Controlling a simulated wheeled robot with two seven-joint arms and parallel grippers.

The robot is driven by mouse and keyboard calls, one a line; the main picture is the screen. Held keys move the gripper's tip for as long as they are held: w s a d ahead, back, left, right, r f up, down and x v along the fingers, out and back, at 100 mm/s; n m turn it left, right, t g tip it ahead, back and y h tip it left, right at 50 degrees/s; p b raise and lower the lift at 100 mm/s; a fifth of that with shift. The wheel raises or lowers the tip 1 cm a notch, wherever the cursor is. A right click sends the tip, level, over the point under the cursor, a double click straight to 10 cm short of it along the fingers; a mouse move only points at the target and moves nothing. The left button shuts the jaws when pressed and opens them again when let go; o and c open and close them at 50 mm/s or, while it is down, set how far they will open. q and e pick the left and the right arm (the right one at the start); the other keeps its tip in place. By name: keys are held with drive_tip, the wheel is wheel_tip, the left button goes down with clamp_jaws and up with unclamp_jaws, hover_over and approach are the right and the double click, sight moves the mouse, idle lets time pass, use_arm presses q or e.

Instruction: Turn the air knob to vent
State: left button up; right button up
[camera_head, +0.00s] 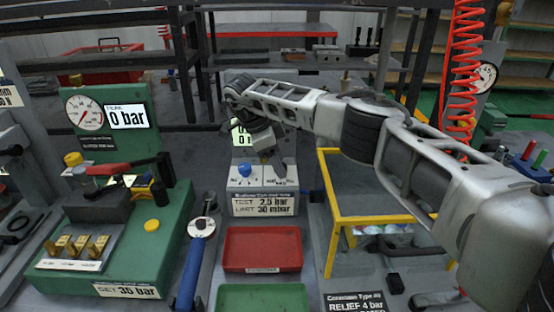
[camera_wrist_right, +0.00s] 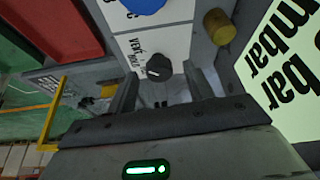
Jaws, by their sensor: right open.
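A small white-topped test block (camera_head: 262,204) stands in the middle of the bench, with a label reading "TEST 2.5 bar, LIMIT 30 mbar". A blue knob (camera_head: 245,170) sits on its face and also shows in the right wrist view (camera_wrist_right: 143,4). A black knob (camera_wrist_right: 158,67) sits on a white panel beside printing that reads "VENT"; its exact setting is hard to tell. My right gripper (camera_wrist_right: 160,82) is open, its fingers on either side of the black knob's position and apart from it. In the head view my right gripper (camera_head: 272,160) hides this knob. My left gripper is not seen.
A red tray (camera_head: 262,249) and a green tray (camera_head: 262,298) lie in front of the block. A blue-handled wrench (camera_head: 192,270) lies to the left, beside a green test stand (camera_head: 140,235). A yellow-framed stand (camera_head: 375,218) is close on the right. A brass fitting (camera_wrist_right: 218,26) is near my right finger.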

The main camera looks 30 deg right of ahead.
drive_tip(key=v, duration=1.6)
drive_tip(key=shift+s+f, duration=0.1)
